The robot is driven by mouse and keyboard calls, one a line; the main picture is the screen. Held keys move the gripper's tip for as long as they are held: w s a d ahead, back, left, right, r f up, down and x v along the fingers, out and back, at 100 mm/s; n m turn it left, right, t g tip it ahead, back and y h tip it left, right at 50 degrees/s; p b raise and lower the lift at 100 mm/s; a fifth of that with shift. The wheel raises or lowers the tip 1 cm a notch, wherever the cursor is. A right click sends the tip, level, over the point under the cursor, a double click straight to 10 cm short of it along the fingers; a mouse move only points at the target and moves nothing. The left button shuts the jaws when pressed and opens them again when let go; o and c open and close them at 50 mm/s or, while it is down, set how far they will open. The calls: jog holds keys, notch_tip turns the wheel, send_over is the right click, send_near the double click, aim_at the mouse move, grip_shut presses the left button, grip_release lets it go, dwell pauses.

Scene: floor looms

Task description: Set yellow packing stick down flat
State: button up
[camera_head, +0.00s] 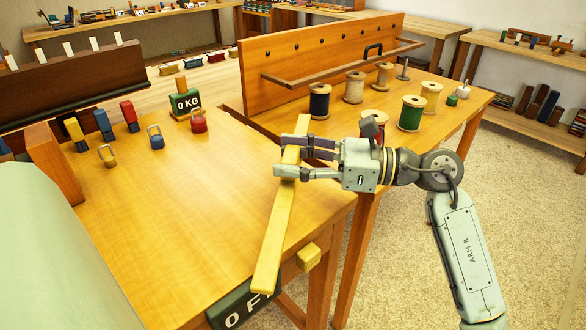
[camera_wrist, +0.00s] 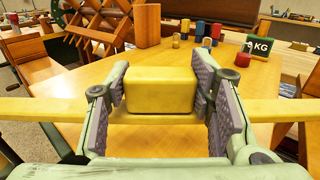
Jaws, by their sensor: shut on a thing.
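The yellow packing stick (camera_head: 274,232) is a long, straight bar held over the right part of the wooden table. Its near end shows over the table's front edge in the head view. My gripper (camera_head: 282,161) is shut on it nearer its far end, coming from the right. In the wrist view a yellow block (camera_wrist: 160,92) sits between my two finger pads, and the yellow bar (camera_wrist: 40,109) runs out to both sides, roughly level. I cannot tell whether the stick touches the tabletop.
The tabletop (camera_head: 190,215) is clear left of the stick. Thread spools (camera_head: 410,113) stand on the bench to the right. A yellow knob (camera_head: 308,257) juts from the front edge.

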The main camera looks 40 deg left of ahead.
jog(key=shift+n+g+h, duration=0.6)
jog(key=shift+g, duration=0.2)
jog(key=s, duration=0.1)
jog(key=s+f, duration=0.1)
jog(key=s+a, duration=0.1)
jog(key=s, duration=0.1)
jog(key=shift+f, duration=0.15)
jog(key=shift+a, duration=0.25)
jog(key=w+a+p, duration=0.1)
jog(key=w, duration=0.4)
jog(key=w+a+f+p, duration=0.1)
jog(key=w+a+p, duration=0.1)
jog(key=w, duration=0.2)
jog(key=w+a+p, duration=0.1)
jog(key=w+p, duration=0.1)
jog(key=w, duration=0.3)
jog(key=shift+w+a+f, duration=0.15)
jog(key=shift+w+f, duration=0.15)
jog(key=shift+f, duration=0.05)
jog(key=shift+w+f+p, duration=0.1)
jog(key=shift+f+p, duration=1.1)
jog(key=shift+f, duration=0.6)
jog(key=shift+f+b, duration=0.3)
jog(key=shift+b, duration=0.35)
jog(key=o, duration=1.3)
jog(key=shift+r, duration=0.1)
jog(key=shift+r+p, duration=0.1)
jog(key=shift+p, duration=0.2)
